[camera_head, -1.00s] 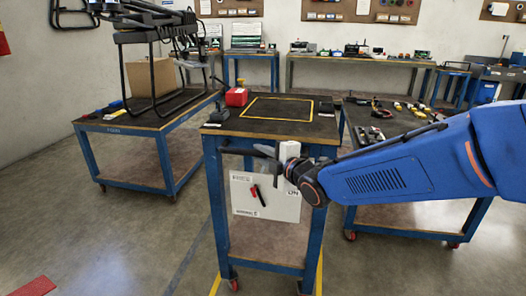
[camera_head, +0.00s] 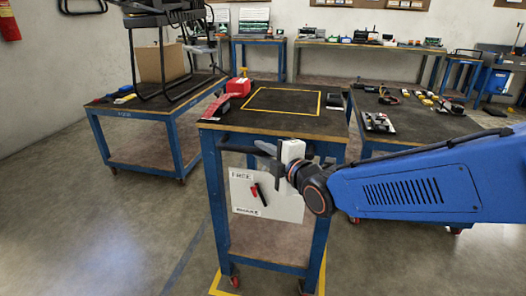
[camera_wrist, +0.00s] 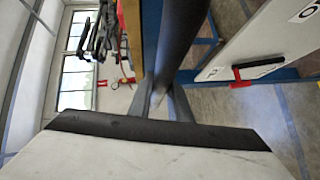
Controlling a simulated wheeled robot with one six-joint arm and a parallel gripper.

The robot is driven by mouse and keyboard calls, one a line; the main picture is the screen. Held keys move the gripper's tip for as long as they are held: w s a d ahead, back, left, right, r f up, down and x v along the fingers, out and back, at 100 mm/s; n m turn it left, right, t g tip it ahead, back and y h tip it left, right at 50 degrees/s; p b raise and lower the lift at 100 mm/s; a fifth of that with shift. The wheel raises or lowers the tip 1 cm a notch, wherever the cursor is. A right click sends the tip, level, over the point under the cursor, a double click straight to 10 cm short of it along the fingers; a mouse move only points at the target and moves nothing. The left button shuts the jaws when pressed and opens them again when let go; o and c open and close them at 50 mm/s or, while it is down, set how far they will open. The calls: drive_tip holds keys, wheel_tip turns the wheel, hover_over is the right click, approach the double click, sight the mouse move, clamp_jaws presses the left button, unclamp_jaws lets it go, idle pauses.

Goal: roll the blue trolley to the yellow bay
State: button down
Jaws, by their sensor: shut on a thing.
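The blue trolley (camera_head: 212,190) stands upright in the middle of the head view, with a dark top and a white panel on its near side. My gripper (camera_head: 270,155) is shut on its handle at the near edge. The dark handle bar (camera_wrist: 178,40) also shows in the wrist view, running up between the fingers. The yellow bay (camera_head: 322,272) shows as floor lines beside and around the trolley's base. The near left caster stands close to the line's left corner. The bay's far part is hidden.
On the trolley top are a yellow square outline (camera_head: 284,101) and a red item (camera_head: 238,86). A blue-framed table (camera_head: 128,139) with a black frame stands left. Another table (camera_head: 428,121) with tools stands right. Benches line the back wall. Open floor lies front left.

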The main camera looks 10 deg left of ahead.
drive_tip(key=shift+f, duration=0.15)
drive_tip(key=c, duration=1.7)
unclamp_jaws()
drive_tip(key=shift+o, duration=0.2)
drive_tip(key=shift+d, duration=0.1)
drive_tip(key=v, duration=1.2)
